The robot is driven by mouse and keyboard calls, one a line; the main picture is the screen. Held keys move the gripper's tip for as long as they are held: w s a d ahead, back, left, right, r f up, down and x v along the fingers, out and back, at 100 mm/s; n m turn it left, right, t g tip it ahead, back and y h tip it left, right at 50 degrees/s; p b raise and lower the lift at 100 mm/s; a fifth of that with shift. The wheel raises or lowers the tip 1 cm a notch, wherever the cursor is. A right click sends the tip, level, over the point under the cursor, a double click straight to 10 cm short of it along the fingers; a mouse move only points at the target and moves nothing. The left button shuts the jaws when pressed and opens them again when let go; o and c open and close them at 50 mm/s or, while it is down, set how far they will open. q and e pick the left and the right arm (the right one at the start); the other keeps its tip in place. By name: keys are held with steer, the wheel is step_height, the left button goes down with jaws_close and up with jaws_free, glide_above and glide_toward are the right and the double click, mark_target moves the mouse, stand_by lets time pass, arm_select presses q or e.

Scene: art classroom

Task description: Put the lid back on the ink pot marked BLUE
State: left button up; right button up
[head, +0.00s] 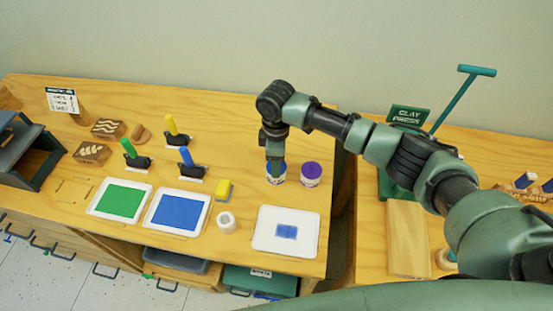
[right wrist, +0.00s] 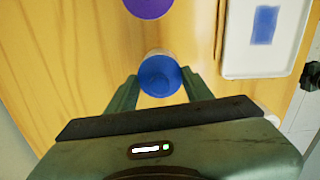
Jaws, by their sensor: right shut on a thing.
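My right gripper (head: 274,162) points straight down at the white ink pot (head: 277,180) to the left of the purple one. In the right wrist view its two fingers (right wrist: 160,84) are closed on the sides of a round blue lid (right wrist: 160,76). The lid is at the top of the pot; I cannot tell whether it is seated or just above. The marking on the pot is too small to read. My left gripper is not in view.
A pot with a purple lid (head: 311,169) stands close to the right. A white tray with a blue print (head: 258,241), a small white cup (head: 227,223) and a yellow block (head: 223,188) are nearby. Green (head: 93,212) and blue (head: 152,224) ink trays lie further left.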

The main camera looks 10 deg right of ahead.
stand_by(0.3)
steer(key=o, duration=1.9)
steer(key=shift+c, duration=0.2)
steer(key=shift+r, duration=0.1)
steer(key=shift+r+p, duration=3.45)
steer(key=shift+p, duration=0.4)
jaws_close()
steer(key=shift+f, duration=0.3)
